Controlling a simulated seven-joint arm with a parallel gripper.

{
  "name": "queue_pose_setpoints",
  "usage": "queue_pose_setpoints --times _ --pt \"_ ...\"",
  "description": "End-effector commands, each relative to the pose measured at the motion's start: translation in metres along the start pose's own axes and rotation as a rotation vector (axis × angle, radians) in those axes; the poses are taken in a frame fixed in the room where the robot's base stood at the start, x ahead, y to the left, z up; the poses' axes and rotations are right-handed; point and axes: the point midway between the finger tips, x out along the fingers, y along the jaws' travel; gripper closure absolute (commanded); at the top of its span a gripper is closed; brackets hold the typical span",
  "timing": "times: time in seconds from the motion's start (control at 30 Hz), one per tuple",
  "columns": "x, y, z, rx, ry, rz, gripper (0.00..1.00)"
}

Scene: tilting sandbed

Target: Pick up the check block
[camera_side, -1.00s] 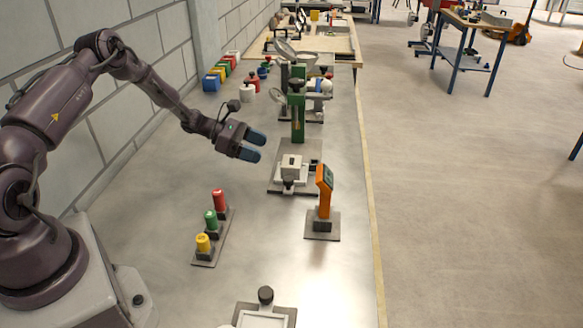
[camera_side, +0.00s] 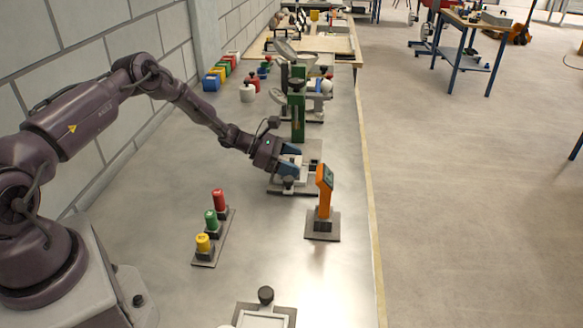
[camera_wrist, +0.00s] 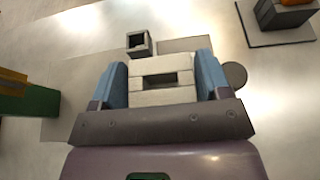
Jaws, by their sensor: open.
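The check block, as I take it, is a pale block with a dark slot (camera_wrist: 160,93), seen in the wrist view between my two blue fingers. In the side view my gripper (camera_side: 288,161) is down at the block's plate, and the fingers hide much of the block. My gripper in the wrist view (camera_wrist: 162,82) is open, with one finger on each side of the block. I cannot tell whether either finger touches it.
An orange handheld device (camera_side: 324,190) stands on its own plate close by on the right. A green post (camera_side: 298,115) rises just behind. A small square socket (camera_wrist: 139,43) sits beside the block. A rack of red, green and yellow cylinders (camera_side: 211,217) stands front left.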

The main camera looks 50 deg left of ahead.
Motion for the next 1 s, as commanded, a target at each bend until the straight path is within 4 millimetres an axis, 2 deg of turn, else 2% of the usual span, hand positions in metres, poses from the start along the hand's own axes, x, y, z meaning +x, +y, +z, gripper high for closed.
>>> queue_pose_setpoints --times 0.03,0.2,0.57,0.77,1.0 --pt "0.0 0.0 0.0 0.0 0.0 0.0 0.32" --pt "0.0 0.0 0.0 0.0 0.0 0.0 0.69" --pt "-0.003 0.001 0.006 0.001 -0.002 0.0 0.69" --pt "-0.013 0.001 0.032 0.004 -0.003 0.001 0.69" --pt "-0.05 -0.031 0.064 0.001 -0.001 0.001 0.69"
